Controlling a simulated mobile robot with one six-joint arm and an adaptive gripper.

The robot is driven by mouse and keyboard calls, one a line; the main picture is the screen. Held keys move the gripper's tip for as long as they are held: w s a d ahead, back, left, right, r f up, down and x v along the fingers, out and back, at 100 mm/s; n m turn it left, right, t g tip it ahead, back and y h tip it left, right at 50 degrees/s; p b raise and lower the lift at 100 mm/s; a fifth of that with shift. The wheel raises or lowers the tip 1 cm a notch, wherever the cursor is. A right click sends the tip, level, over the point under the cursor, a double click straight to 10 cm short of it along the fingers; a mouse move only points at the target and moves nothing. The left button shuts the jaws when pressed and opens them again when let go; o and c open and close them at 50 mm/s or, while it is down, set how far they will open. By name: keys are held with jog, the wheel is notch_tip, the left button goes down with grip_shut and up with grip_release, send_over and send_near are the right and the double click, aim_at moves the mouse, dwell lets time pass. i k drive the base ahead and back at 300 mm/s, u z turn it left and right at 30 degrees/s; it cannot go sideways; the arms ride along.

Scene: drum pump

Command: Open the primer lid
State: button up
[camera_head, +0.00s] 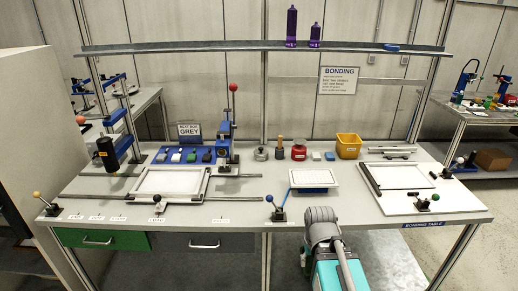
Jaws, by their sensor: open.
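No thing in view carries a label that I can read as primer. A small red container (299,151) with a pale label and a knob-like top stands upright at the back middle of the bonding table (380,212); its top looks closed. A short grey metal tin (261,154) with a small top knob stands to its left. Either could be the primer pot; I cannot tell which. My arm shows at the bottom, its grey links rising in front of the table's front edge, well short of both containers. My gripper's fingers cannot be made out.
A brown-topped item (280,150) stands between the containers. A yellow bin (348,147) is to the right. A white-topped tray (314,178) lies nearer my arm, beside a blue-handled lever (277,208). Framed fixtures occupy both sides. A shelf (240,46) spans above.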

aim_at(261, 151)
jog(key=z, duration=0.1)
jog(key=i, duration=1)
jog(key=u, duration=0.05)
